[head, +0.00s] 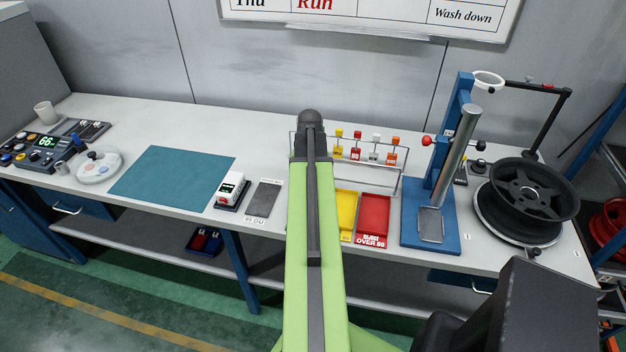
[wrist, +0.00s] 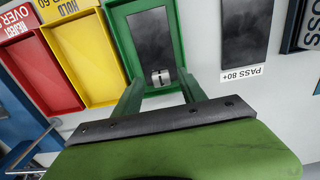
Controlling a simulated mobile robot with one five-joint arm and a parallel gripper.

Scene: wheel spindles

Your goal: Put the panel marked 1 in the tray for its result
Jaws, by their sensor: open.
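A dark panel (wrist: 153,32) with a pale tag marked 1 (wrist: 160,77) appears to lie flat inside the green tray (wrist: 117,30) in the wrist view. My gripper (wrist: 161,85) is open, one finger on each side of the tag end; I cannot tell whether either finger touches it. A yellow tray (wrist: 85,58) marked HOLD and a red tray (wrist: 40,68) marked REJECT OVER lie beside it. The head view also shows the yellow (head: 346,212) and red (head: 373,217) trays; my arm hides the green tray and the fingertips there.
Behind the trays is a rack of coloured tags (head: 375,145). The blue press stand (head: 431,240) and wheel (head: 533,187) stand right. Teal mat (head: 172,177) is clear.

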